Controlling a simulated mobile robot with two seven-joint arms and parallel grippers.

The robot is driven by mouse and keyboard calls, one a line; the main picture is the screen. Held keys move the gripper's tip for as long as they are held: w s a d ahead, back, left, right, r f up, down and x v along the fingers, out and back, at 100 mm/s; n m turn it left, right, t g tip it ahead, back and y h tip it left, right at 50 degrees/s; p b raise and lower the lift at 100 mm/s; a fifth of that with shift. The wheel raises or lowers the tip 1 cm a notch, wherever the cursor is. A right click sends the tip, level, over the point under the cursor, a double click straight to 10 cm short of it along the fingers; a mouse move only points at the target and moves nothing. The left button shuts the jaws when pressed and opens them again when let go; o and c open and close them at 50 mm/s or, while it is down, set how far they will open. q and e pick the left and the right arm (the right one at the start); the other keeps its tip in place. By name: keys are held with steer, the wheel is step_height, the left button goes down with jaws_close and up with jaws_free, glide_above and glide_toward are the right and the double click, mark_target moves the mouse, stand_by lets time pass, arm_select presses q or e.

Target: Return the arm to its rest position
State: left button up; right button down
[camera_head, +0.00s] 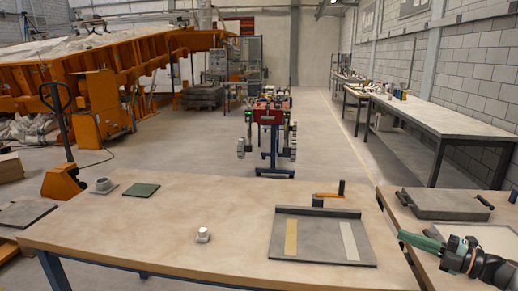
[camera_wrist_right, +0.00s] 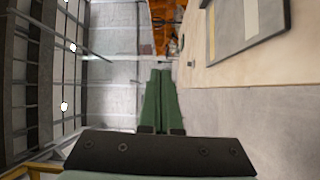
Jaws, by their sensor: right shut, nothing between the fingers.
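My right gripper (camera_head: 404,236) is at the right of the head view, with green fingers pointing left. It is beside the right end of the wooden table (camera_head: 180,245), above the gap and the side table's near part. In the right wrist view its two green fingers (camera_wrist_right: 158,75) lie together, shut, with nothing between them. My right arm comes in from the lower right corner. My left gripper is not in view.
On the table are a grey tray (camera_head: 318,257) with a yellow and a white strip, a small white-topped piece (camera_head: 202,235), a green square (camera_head: 141,190) and a grey ring piece (camera_head: 103,186). A grey slab with handles (camera_head: 440,203) lies on the side table, close to my gripper.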

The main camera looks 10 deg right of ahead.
steer(key=s+a+f+m+h+b, duration=0.25)
steer(key=a+f+m, duration=0.35)
steer(key=a+f, duration=0.55)
steer(key=s+a+f+m+h+b, duration=0.1)
steer(key=a+f+m+h+b, duration=0.15)
steer(key=a+f+m, duration=0.8)
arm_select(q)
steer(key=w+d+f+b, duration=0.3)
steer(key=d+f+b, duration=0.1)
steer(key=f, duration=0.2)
arm_select(e)
steer(key=s+a+f+m+g+h, duration=0.1)
steer(key=s+a+f+m+g, duration=0.2)
steer(key=s+a+f, duration=0.5)
steer(key=s+a+f+m+g+h, duration=0.25)
steer(key=s+a+f, duration=0.4)
steer(key=s, duration=0.35)
arm_select(q)
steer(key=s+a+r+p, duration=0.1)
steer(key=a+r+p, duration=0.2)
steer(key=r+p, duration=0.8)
steer(key=p, duration=0.4)
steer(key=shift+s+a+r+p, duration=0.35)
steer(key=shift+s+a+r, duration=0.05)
arm_select(e)
steer(key=s+d+r, duration=0.1)
steer(key=d+r, duration=0.3)
steer(key=r, duration=0.7)
steer(key=shift+d, duration=0.15)
steer(key=shift+f, duration=0.1)
